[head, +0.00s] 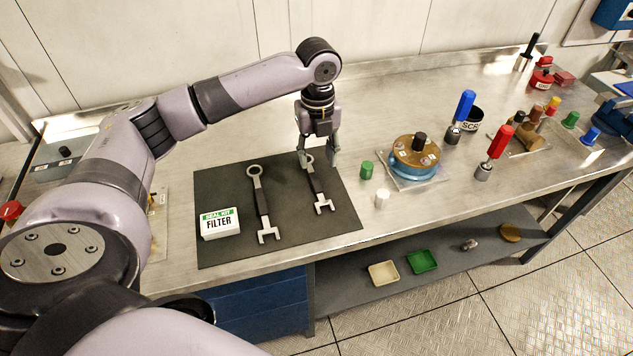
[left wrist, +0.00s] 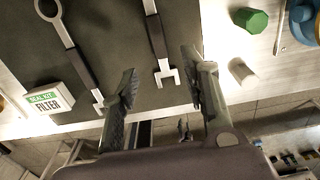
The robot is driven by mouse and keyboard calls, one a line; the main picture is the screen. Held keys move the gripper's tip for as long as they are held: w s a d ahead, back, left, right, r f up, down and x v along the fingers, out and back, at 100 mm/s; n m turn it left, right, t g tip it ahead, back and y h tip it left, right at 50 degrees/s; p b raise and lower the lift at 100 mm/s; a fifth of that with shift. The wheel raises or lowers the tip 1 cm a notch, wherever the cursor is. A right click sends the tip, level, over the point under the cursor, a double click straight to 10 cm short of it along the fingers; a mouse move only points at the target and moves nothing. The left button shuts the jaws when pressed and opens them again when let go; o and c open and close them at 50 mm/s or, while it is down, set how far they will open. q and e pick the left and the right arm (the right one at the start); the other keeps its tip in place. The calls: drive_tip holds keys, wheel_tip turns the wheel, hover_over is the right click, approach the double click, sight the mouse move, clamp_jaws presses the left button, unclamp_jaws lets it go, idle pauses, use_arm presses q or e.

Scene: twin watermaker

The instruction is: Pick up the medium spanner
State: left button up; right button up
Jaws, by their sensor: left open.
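Two grey spanners with dark handles lie on a dark mat (head: 222,182). The left, longer spanner (head: 263,205) also shows in the left wrist view (left wrist: 78,52). The right, shorter spanner (head: 317,186) lies nearly parallel to it and also shows in the left wrist view (left wrist: 155,38). I cannot tell for sure which is the medium one. My left gripper (head: 318,158) is open and empty, pointing down over the ring end of the right spanner, partly hiding that end. In the left wrist view its fingers (left wrist: 160,80) are spread apart. My right gripper is not in view.
A white filter box (head: 220,223) stands at the mat's left. A green cap (head: 367,169) and a white cap (head: 382,198) stand right of the mat. A blue round housing (head: 415,160) and upright red (head: 500,142) and blue-handled tools (head: 465,106) stand farther right.

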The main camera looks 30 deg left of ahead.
sight(317, 186)
use_arm(q)
drive_tip(key=f, duration=0.3)
drive_tip(key=shift+w, duration=0.25)
drive_tip(key=shift+f+p, duration=0.3)
drive_tip(key=shift+f, duration=0.15)
drive_tip(key=shift+s+f, duration=0.2)
drive_tip(key=shift+f, duration=0.1)
wheel_tip(317, 186, down, 4)
drive_tip(key=shift+s+r+p, duration=0.1)
drive_tip(key=shift+r+p, duration=0.05)
drive_tip(key=shift+p, duration=0.65)
drive_tip(key=shift+f, duration=0.35)
drive_tip(key=c, duration=0.6)
clamp_jaws()
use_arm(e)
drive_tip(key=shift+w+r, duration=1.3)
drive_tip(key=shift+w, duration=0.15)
